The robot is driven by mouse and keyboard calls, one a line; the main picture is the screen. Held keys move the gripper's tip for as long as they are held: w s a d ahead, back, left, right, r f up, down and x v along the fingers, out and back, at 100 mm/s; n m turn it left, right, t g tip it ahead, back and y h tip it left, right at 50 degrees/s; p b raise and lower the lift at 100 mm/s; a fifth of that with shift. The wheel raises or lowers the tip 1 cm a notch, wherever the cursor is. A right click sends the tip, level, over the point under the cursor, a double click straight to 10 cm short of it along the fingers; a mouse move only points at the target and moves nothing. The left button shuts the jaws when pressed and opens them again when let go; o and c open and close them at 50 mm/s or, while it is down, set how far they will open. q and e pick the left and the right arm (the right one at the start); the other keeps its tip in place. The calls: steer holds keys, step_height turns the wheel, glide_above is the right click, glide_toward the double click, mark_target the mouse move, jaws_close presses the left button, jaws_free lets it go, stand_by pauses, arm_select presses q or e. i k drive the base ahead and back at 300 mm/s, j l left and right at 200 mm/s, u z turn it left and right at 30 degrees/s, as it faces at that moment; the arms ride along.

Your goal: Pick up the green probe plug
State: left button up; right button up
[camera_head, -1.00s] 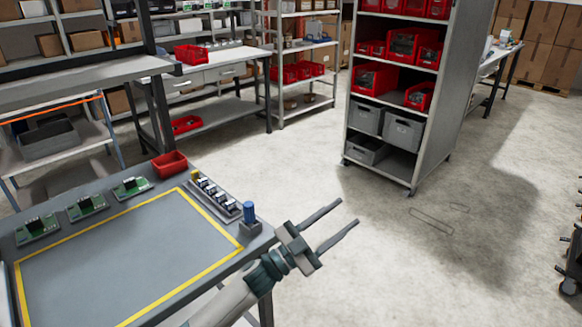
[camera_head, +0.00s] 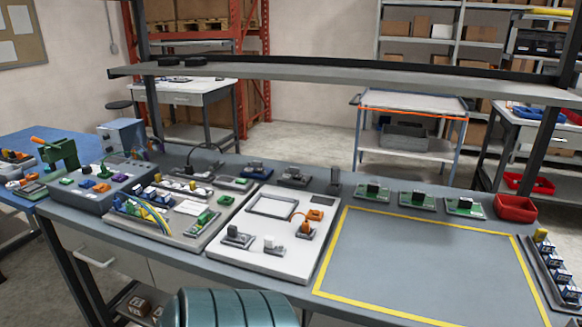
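I cannot tell for certain which thing is the green probe plug. Small coloured plugs sit on the grey sloped box (camera_head: 84,202) at the left of the bench, and one of them is a green piece (camera_head: 67,181). A larger green clamp-like thing (camera_head: 62,153) with an orange handle stands behind that box. Another green part (camera_head: 205,218) lies on the tray with the coloured wires. Neither of my grippers shows now. Only a ribbed teal part of my own arm is at the bottom edge.
A white panel (camera_head: 240,272) with an orange cable lies mid-bench. A yellow-framed area (camera_head: 420,262) to its right is clear. Several green circuit boards (camera_head: 417,199) and a red bin (camera_head: 515,208) stand behind it. A shelf (camera_head: 330,78) spans above the bench's back.

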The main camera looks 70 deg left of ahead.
mark_target(103, 169)
steer(key=u, duration=3.75)
steer(key=i+l, duration=0.25)
steer(key=l, duration=0.15)
steer(key=i+l, duration=0.3)
steer(key=l, duration=0.15)
steer(key=i+j, duration=0.1)
steer(key=j, duration=0.15)
steer(key=i+j, duration=0.1)
steer(key=j+u, duration=0.05)
steer(key=j, duration=0.05)
